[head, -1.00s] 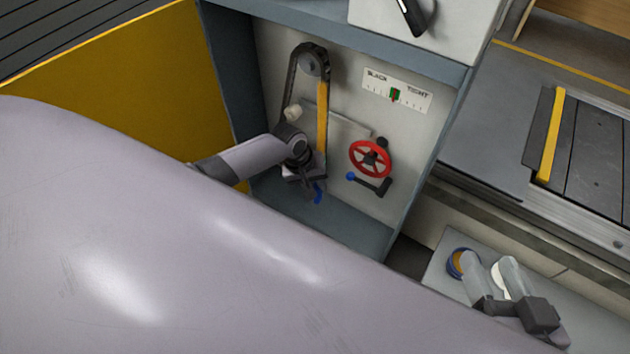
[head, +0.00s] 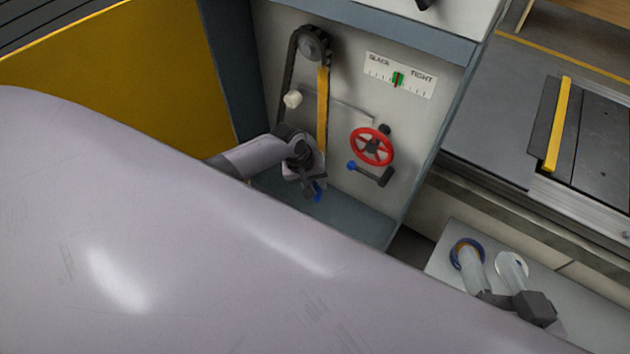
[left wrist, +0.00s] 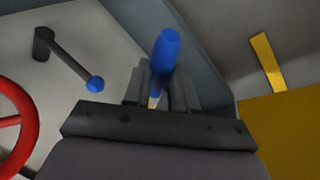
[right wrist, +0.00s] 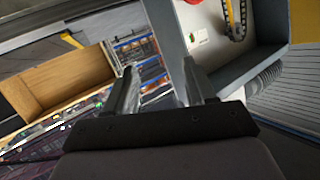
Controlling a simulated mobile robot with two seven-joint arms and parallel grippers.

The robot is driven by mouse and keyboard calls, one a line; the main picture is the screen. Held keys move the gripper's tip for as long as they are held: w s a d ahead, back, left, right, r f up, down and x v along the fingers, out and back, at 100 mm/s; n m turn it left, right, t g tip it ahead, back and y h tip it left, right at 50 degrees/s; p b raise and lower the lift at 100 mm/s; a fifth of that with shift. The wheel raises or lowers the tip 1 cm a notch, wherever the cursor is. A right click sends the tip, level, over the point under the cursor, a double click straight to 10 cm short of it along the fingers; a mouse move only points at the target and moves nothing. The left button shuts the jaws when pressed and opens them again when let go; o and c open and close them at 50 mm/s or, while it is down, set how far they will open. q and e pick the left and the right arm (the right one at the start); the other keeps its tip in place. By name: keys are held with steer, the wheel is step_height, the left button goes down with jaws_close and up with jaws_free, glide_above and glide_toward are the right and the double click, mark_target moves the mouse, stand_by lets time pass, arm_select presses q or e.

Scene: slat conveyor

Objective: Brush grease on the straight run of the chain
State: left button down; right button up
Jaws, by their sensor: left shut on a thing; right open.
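The dark chain (head: 287,72) loops over a sprocket (head: 313,43) inside the cabinet. A yellow-orange strip (head: 322,110) runs down its right straight side; its lower end is hidden behind my left gripper. My left gripper (head: 312,184) is at the foot of that strip, shut on a blue-handled brush (head: 318,192). In the left wrist view the brush's blue handle (left wrist: 166,50) sticks out between the fingers, with some pale wood below. The bristles are hidden. My right gripper (head: 485,256) is open and empty at lower right; its fingers (right wrist: 158,88) are spread in the right wrist view.
A red handwheel (head: 372,146) and a blue-knobbed crank (head: 370,173) sit right of the chain. A slack-tight gauge (head: 400,75) is above, its marker on green.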

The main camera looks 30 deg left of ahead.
arm_select(q)
steer(key=s+p, duration=0.6)
steer(key=shift+a, duration=0.25)
arm_select(e)
steer(key=d+f+h, duration=0.1)
steer(key=s+d+f+h, duration=0.1)
steer(key=d+f+g, duration=0.1)
steer(key=d, duration=0.1)
steer(key=shift+s+f+h, duration=0.1)
steer(key=shift+s+h, duration=0.2)
steer(key=shift+h, duration=0.1)
arm_select(q)
steer(key=s+p, duration=0.2)
steer(key=s, duration=0.1)
steer(key=shift+a+p, duration=0.1)
steer(key=shift+p, duration=0.2)
arm_select(e)
step_height(320, 180, up, 3)
steer(key=shift+f, duration=0.2)
